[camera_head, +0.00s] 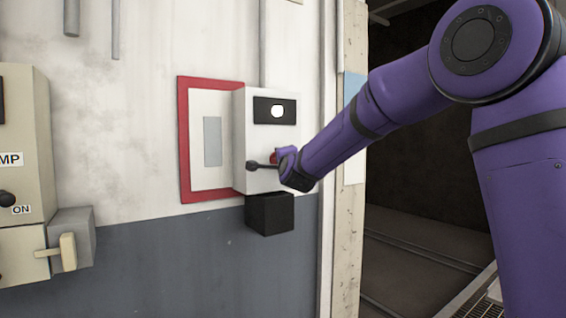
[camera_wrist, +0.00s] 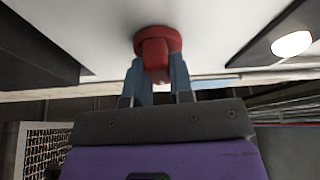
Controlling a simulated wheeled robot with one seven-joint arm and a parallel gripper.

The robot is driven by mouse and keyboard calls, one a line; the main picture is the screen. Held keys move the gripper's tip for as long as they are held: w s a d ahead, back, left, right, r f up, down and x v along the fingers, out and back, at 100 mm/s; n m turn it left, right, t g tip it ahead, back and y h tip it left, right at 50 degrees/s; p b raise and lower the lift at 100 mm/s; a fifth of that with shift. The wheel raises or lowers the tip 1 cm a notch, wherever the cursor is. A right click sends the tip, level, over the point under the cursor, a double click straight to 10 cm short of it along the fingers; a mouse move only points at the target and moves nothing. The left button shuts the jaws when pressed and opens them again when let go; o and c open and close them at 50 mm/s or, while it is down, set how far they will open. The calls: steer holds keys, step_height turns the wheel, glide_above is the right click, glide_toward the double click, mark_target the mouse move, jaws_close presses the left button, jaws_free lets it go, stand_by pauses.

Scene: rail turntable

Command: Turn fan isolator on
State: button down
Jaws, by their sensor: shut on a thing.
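A white wall box (camera_head: 262,105), with no readable label, carries a red rotary handle (camera_head: 273,157) on its front. In the wrist view the handle (camera_wrist: 152,46) is a round red base with a raised red grip. My gripper (camera_wrist: 155,72) has one finger on each side of this grip and is shut on it. In the head view my gripper (camera_head: 287,163) is at the front of the box and hides most of the handle. A black plate with a lit white lamp (camera_head: 277,111) is above; the lamp (camera_wrist: 291,43) also shows in the wrist view.
A dark box (camera_head: 269,214) sits just below the white box. A red-bordered panel (camera_head: 184,140) is behind it to the left. A beige cabinet (camera_head: 28,130) marked "MP" and "ON" stands at the far left. A dark doorway opens on the right.

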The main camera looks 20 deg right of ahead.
steer(key=shift+m+g, duration=0.4)
steer(key=shift+m, duration=0.5)
steer(key=c, duration=1)
jaws_free()
steer(key=s, duration=1)
steer(key=shift+s+a, duration=0.4)
